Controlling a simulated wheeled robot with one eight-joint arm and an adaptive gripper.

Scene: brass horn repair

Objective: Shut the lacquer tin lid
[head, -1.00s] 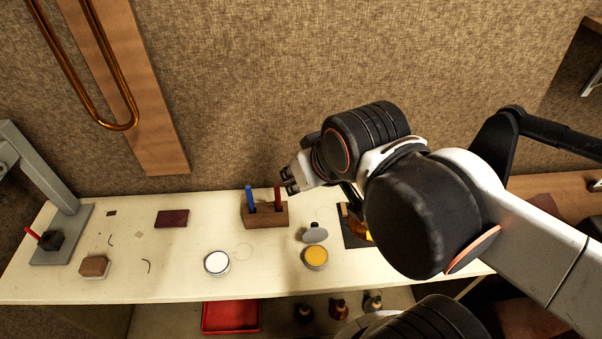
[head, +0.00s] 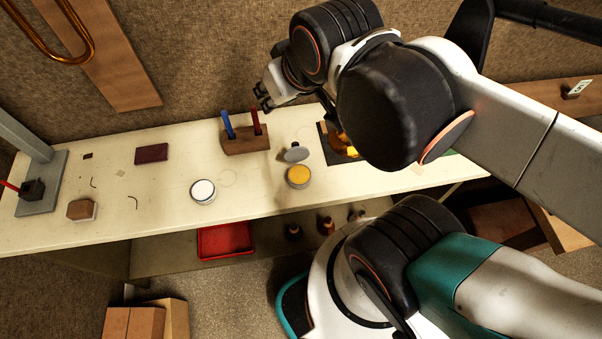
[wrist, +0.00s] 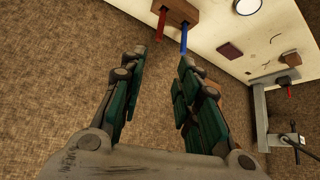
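The lacquer tin (head: 298,185) is a small round tin with amber-yellow contents, standing on the pale bench in the head view. Its grey lid (head: 296,153) stands tilted open at the tin's back side, with a dark knob on it. My gripper (head: 260,98) is above and behind the tin, in the air near the wall, up and left of the lid. In the wrist view my gripper (wrist: 162,65) has its fingers spread with nothing between them. The lacquer tin does not show in the wrist view.
A wooden block (head: 246,143) with a blue and a red tool stands behind the tin, below my gripper. A white-topped tin (head: 202,193) sits to the left. A dark mat (head: 333,148) with a glowing amber object lies right. A red tray (head: 225,240) is on the shelf below.

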